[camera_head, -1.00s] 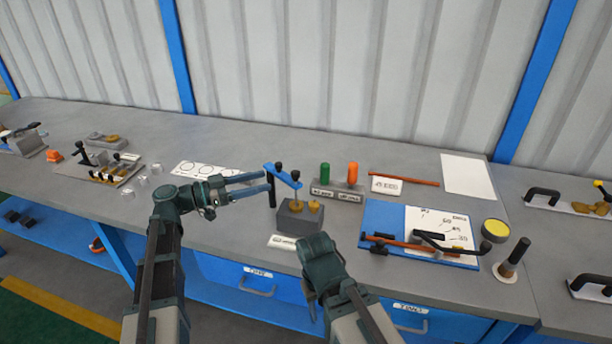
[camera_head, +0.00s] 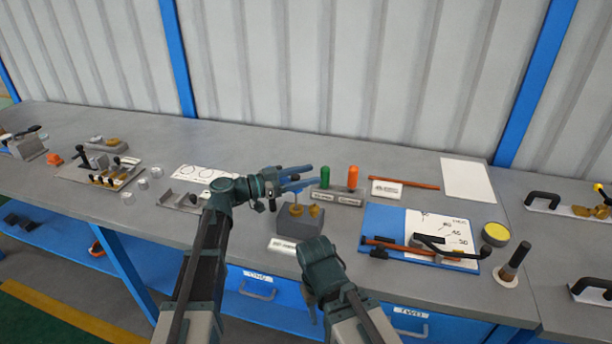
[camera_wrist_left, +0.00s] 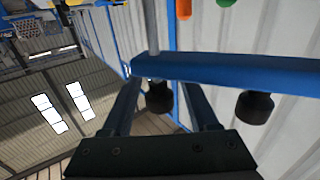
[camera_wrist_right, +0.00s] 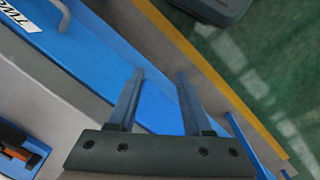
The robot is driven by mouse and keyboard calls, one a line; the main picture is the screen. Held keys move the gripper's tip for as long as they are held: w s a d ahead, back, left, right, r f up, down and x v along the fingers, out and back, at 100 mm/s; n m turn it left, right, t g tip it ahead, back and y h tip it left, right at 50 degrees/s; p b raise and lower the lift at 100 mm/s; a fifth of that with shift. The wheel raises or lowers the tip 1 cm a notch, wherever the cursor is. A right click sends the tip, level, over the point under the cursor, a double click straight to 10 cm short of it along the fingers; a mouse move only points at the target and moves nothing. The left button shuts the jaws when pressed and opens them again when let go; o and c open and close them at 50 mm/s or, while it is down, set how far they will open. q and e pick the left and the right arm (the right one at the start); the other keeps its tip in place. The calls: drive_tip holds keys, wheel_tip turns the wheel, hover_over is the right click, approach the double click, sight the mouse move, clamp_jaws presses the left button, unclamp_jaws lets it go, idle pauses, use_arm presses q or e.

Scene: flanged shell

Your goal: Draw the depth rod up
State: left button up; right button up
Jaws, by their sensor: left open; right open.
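A blue bar (camera_wrist_left: 230,72) spans the left wrist view, with a grey rod (camera_wrist_left: 151,25) on one side of it. One black knob (camera_wrist_left: 158,97) lies in line with the rod, between my left fingers in that view. A second black knob (camera_wrist_left: 254,107) is to the right, outside them. I cannot tell whether the fingers touch the knob. In the head view my left gripper (camera_head: 308,176) is open over the grey block (camera_head: 296,227) and hides most of the bar. A brass piece (camera_head: 315,210) shows on the block. My right gripper (camera_wrist_right: 160,75) is open and empty, pointing down.
Green (camera_head: 325,176) and orange (camera_head: 352,178) handles stand in a holder behind the block. A blue board (camera_head: 375,222) with a white sheet and tools lies to the right. A white label (camera_head: 283,245) lies in front.

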use_arm(q)
clamp_jaws()
idle(0.3)
idle(1.1)
